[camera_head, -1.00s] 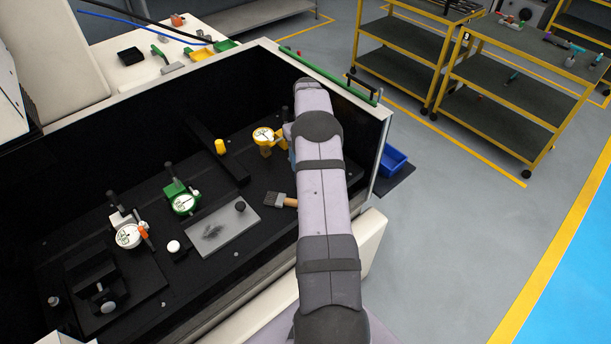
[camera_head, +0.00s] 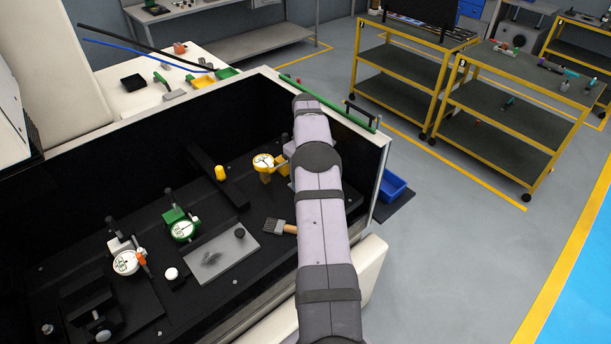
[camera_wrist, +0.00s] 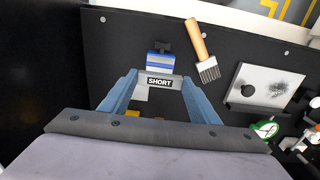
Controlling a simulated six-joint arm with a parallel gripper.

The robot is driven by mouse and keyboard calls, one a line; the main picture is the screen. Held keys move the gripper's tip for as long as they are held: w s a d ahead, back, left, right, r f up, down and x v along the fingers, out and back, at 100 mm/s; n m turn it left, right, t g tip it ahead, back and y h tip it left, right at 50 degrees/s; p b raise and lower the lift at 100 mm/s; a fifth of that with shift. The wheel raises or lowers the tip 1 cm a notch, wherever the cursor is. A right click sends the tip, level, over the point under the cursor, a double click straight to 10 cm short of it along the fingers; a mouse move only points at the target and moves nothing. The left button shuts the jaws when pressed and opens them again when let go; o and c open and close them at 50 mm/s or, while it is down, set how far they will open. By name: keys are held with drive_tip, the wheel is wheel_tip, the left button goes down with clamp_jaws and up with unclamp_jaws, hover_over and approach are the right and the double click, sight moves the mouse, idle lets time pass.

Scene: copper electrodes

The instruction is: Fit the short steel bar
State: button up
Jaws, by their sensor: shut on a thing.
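In the wrist view my gripper (camera_wrist: 160,80) is shut on the short steel bar (camera_wrist: 159,82), a small grey block whose dark label reads SHORT. The bar sits between the two blue-grey fingertips. In the head view my arm hides the gripper and the bar.
A brush (camera_wrist: 202,50) and a grey plate (camera_wrist: 285,80) lie right of the gripper in the wrist view. Yellow (camera_head: 263,163), green (camera_head: 182,229) and white (camera_head: 126,263) dial gauges stand in the black-walled enclosure (camera_head: 385,140). A yellow peg (camera_head: 220,173) stands near its middle.

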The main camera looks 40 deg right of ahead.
idle(0.4)
drive_tip(key=shift+f+b, duration=1.7)
drive_tip(key=shift+f, duration=1.2)
drive_tip(key=shift+f+b, duration=0.55)
drive_tip(key=shift+f, duration=0.2)
drive_tip(key=o, duration=1.3)
drive_tip(key=shift+r, duration=0.2)
drive_tip(key=shift+r+p, duration=1.5)
drive_tip(key=shift+r, duration=0.85)
